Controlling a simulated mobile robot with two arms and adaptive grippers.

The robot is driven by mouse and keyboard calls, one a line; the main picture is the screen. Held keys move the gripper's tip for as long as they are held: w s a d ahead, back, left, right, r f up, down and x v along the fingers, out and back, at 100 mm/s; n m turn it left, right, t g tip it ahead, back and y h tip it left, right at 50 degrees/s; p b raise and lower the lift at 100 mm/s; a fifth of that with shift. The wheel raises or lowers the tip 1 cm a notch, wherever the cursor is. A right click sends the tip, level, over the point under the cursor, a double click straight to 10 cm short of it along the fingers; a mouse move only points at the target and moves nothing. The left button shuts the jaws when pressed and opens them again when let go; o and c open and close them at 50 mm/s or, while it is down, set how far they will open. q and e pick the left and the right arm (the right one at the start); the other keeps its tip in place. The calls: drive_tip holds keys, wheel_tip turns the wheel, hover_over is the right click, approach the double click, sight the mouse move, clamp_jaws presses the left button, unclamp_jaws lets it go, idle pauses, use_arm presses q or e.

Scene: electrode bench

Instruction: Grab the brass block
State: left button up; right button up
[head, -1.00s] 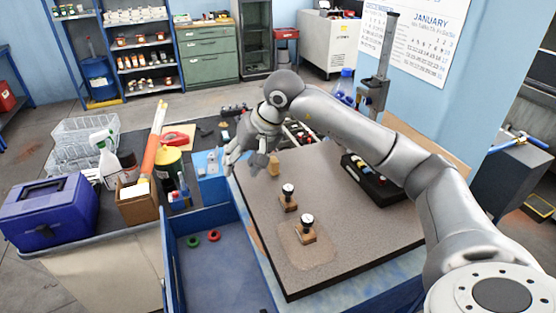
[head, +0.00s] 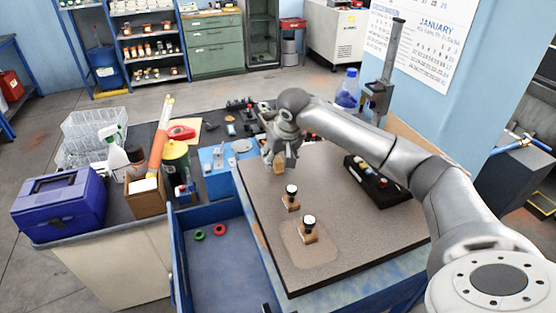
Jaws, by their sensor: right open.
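The brass block (head: 279,164), small and yellowish, stands near the far left edge of the speckled grey-brown slab (head: 345,225). My right gripper (head: 281,158) is over it, pointing down, with its fingers open around or just beside the block. The gripper hides part of the block, and I cannot tell whether the fingers touch it. My left gripper is not in view.
A black tray (head: 380,185) lies to the right under my arm. A blue drawer (head: 225,265) with red and green rings is open at left. The slab's front is clear.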

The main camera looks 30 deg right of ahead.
drive_tip(key=shift+x, duration=1.1)
clamp_jaws()
drive_tip(key=shift+r, duration=0.1)
